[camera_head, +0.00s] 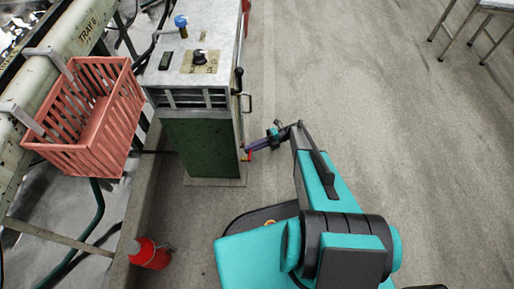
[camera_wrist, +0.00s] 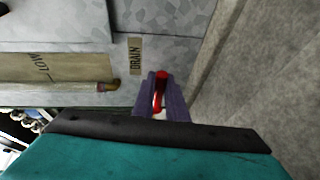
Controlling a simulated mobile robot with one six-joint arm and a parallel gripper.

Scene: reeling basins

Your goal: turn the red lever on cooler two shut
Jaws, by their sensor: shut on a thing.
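The cooler (camera_head: 200,148) is a grey and green cabinet left of my arm in the head view; I cannot read its number. A red lever (camera_wrist: 161,90) shows in the wrist view beside a small "DRAIN" plate (camera_wrist: 134,56). In the head view a bit of red (camera_head: 248,156) shows low on the cooler's right side. My gripper (camera_head: 251,148) reaches left to that spot. Its purple fingers (camera_wrist: 159,84) are shut on the red lever, one on each side of it. The fingers hide part of the lever, and I cannot tell its angle well.
A red basket (camera_head: 84,120) hangs on the tray frame at left. A red extinguisher-like cylinder (camera_head: 150,254) stands on the floor in front of the cooler. The floor at right is clear up to a table (camera_head: 497,6).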

